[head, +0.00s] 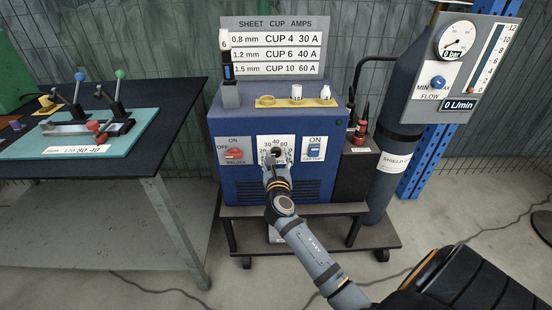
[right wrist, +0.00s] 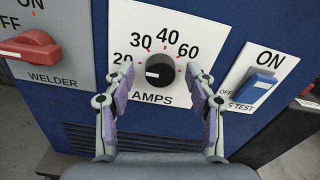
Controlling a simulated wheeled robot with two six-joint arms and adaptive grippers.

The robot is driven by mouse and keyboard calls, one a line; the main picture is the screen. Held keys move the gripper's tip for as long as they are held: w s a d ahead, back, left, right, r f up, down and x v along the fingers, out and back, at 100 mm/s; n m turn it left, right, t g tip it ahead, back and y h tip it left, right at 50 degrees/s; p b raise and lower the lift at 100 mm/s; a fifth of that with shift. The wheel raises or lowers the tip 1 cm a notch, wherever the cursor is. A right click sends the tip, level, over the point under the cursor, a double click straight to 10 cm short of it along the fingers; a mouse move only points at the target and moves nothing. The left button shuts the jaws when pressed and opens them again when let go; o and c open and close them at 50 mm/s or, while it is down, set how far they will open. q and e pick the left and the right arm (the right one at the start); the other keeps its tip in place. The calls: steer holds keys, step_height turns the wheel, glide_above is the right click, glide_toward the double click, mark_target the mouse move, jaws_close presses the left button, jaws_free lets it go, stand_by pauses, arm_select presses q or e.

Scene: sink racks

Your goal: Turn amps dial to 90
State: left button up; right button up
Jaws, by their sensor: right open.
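The amps dial (right wrist: 160,70) is a round black knob on a white plate on the front of the blue welder (head: 230,185). Its white mark points left, towards the low end of the scale. The numbers 20, 30, 40 and 60 show around it; any 90 is hidden behind the right-hand finger. My right gripper (right wrist: 161,88) is open, its purple-padded fingers on either side of the dial with gaps to the knob. In the head view my right gripper (head: 274,166) covers part of the dial plate. My left gripper is not in view.
The red welder switch (right wrist: 30,50) is left of the dial, and the blue gas test switch (right wrist: 260,85) is right. A chart sign (head: 275,47) stands above the welder. A gas cylinder (head: 385,185) stands at right, a bench (head: 170,105) at left.

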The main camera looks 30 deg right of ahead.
steer(key=c, duration=1.1)
steer(key=shift+c, duration=0.3)
